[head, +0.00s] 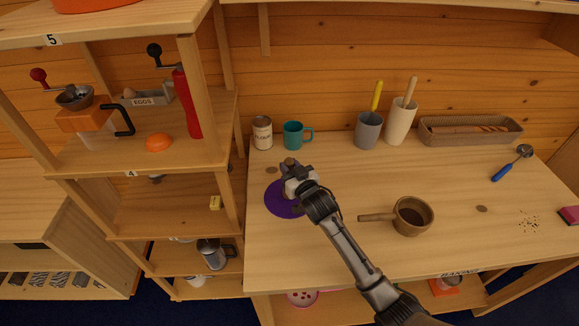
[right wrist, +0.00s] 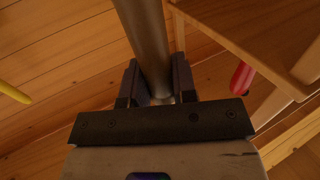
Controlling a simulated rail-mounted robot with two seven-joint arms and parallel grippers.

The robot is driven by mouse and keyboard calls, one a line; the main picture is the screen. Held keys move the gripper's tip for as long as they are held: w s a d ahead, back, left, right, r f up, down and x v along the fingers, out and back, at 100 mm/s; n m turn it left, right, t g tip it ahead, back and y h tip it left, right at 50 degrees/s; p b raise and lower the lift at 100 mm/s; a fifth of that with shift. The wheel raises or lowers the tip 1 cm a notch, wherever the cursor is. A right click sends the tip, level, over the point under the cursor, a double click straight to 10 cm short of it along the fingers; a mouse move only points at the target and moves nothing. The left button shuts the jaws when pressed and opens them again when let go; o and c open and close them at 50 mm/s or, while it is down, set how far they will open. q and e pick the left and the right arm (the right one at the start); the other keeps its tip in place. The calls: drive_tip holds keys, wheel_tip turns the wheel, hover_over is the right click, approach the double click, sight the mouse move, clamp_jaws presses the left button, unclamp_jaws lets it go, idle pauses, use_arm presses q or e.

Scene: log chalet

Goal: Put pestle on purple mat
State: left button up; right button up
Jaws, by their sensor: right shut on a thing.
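The purple mat (head: 277,205) lies flat on the left part of the wooden table. My right gripper (head: 292,172) is over the mat's back part and covers some of it. In the right wrist view, the fingers of my right gripper (right wrist: 157,88) are shut on a grey-brown rod, which I take to be the pestle (right wrist: 147,38). Only a small brown end of the pestle (head: 290,161) shows in the head view. The gripper hides its lower part, so I cannot tell whether it touches the mat. My left gripper is not in view.
A tin can (head: 262,133) and a teal mug (head: 294,135) stand behind the mat. A grey cup (head: 368,131), a cream holder (head: 399,124) and a long basket (head: 470,139) line the back. A brown handled pot (head: 411,216) stands right of my arm. Shelves (head: 190,160) adjoin on the left.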

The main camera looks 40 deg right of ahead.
drive_tip(key=shift+f, duration=0.15)
drive_tip(key=shift+f, duration=0.1)
drive_tip(key=o, duration=0.9)
drive_tip(key=shift+r, duration=0.2)
drive_tip(key=s+a+b, duration=0.1)
drive_tip(key=s+a, duration=0.1)
drive_tip(key=s, duration=0.9)
drive_tip(key=shift+s+a+b, duration=0.15)
drive_tip(key=shift+s+b, duration=0.25)
